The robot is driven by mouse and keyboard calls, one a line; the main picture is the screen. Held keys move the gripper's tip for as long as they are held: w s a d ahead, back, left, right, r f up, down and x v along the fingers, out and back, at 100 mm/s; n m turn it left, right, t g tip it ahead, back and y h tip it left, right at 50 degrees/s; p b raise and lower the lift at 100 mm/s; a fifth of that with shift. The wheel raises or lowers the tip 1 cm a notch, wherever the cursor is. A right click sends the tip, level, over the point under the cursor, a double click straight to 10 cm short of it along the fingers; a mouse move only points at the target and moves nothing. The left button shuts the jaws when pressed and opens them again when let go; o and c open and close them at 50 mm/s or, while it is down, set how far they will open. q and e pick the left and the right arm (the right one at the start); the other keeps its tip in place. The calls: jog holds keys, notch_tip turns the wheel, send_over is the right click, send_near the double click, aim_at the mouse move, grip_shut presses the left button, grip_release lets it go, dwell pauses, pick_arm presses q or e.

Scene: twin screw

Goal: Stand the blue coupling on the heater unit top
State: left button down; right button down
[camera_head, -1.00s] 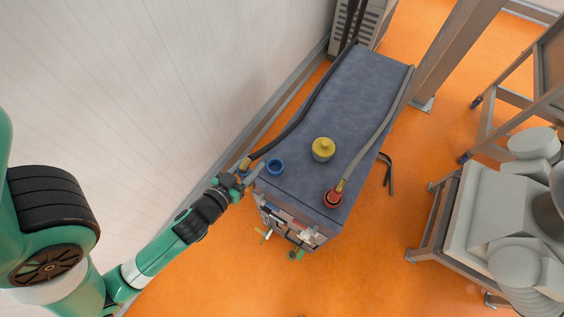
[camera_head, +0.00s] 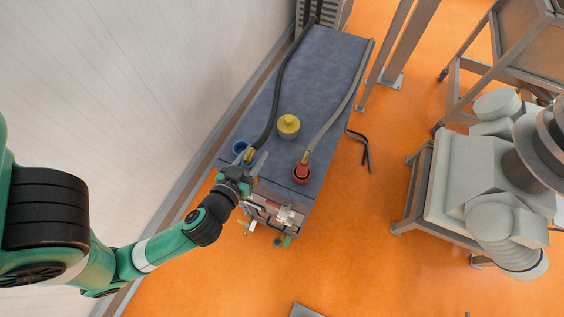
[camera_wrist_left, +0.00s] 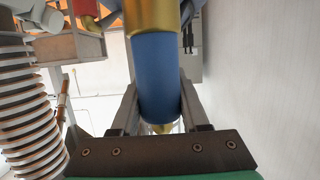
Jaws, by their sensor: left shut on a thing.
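The blue coupling (camera_wrist_left: 158,75) fills the middle of the left wrist view, a blue cylinder with a brass collar above and a brass tip below. My left gripper (camera_head: 251,167) is shut around it. In the head view the gripper hides most of the coupling; its brass part (camera_head: 249,157) shows with the dark hose (camera_head: 272,120) leading from it. The gripper is at the near left edge of the heater unit top (camera_head: 325,65), beside a blue ring (camera_head: 237,149). I cannot tell whether the coupling touches the top. My right gripper is not in view.
A yellow knobbed cap (camera_head: 289,126) stands mid-top. A red coupling (camera_head: 302,173) with a grey hose (camera_head: 345,105) is at the near right. A pale wall (camera_head: 130,80) runs close along the left. Grey machinery (camera_head: 480,175) stands on a frame at right.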

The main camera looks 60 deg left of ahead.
pick_arm(q)
jog(key=shift+w+a+f+b, duration=1.2)
jog(key=shift+w+a+f, duration=0.45)
jog(key=shift+f, duration=0.5)
jog(key=shift+w+a+f+b, duration=1.4)
jog(key=shift+w+f, duration=0.4)
jog(key=shift+f, duration=0.4)
jog(key=shift+w+a+f+b, duration=1.05)
jog(key=shift+w+a+f, duration=0.65)
jog(key=shift+f, duration=0.45)
jog(key=shift+f, duration=0.1)
jog(key=c, duration=0.8)
grip_release()
jog(key=shift+f, duration=0.15)
jog(key=shift+c, duration=0.2)
jog(key=o, duration=0.4)
jog(key=shift+o, duration=0.2)
